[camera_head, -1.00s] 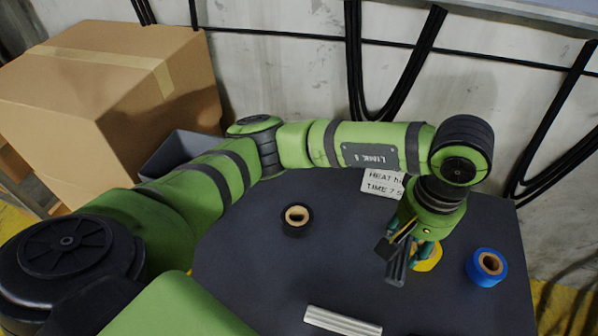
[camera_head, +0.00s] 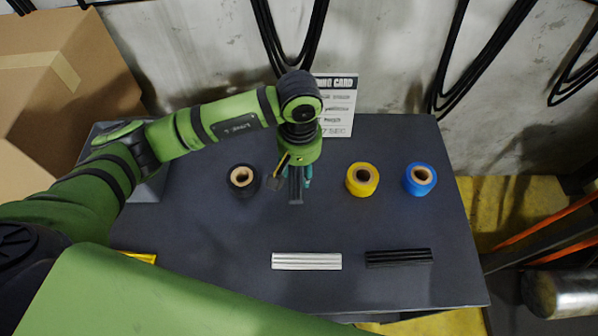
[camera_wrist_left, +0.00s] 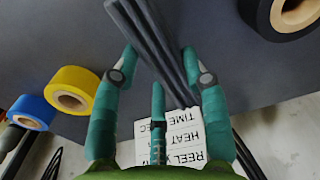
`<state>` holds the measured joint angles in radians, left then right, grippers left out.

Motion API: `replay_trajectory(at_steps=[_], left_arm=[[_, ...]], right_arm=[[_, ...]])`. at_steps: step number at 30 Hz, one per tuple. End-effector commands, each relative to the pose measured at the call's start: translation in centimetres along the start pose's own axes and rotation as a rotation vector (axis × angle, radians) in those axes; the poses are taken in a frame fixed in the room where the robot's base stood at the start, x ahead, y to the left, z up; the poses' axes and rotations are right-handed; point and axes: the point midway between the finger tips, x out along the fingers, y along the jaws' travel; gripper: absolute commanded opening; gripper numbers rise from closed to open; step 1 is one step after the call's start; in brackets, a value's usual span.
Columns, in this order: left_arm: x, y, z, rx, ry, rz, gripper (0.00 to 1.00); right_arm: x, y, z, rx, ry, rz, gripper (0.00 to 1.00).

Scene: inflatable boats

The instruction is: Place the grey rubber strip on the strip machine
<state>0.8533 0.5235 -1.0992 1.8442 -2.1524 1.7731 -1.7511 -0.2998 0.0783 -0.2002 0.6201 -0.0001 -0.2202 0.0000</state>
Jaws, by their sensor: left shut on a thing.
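My left gripper (camera_head: 297,180) is shut on the grey rubber strip (camera_head: 296,192), which hangs down over the dark table between a black reel and a yellow reel. In the left wrist view the strip (camera_wrist_left: 150,40) is long, dark grey and ribbed, and sits between the green fingers (camera_wrist_left: 160,80). Whether its lower end touches the table is hard to tell. My right gripper is not in view. I cannot make out the strip machine for certain.
The table (camera_head: 220,240) bears a black reel (camera_head: 242,187), yellow reel (camera_head: 352,188), blue reel (camera_head: 412,188), pale strip (camera_head: 307,266) and black strip (camera_head: 398,262). A card (camera_head: 338,110) stands behind. A metal cylinder (camera_head: 575,296) and orange bars (camera_head: 545,220) are at right.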

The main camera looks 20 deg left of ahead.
Motion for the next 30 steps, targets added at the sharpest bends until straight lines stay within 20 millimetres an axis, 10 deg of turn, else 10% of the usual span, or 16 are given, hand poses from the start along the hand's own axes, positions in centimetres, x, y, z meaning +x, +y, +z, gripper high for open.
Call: replay_trajectory(at_steps=[19,20,21,30], left_arm=[[3.7,0.0,0.1,0.001,-0.001,-0.001,0.04],[3.7,0.0,0.1,0.001,-0.001,-0.001,0.49],[3.6,0.0,0.1,0.001,-0.001,-0.001,0.65],[3.6,0.0,0.1,0.001,-0.001,-0.002,0.68]], right_arm=[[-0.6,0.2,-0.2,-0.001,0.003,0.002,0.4],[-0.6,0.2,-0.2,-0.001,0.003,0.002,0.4],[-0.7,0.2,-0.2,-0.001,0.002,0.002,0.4],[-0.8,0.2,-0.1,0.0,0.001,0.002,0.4]])
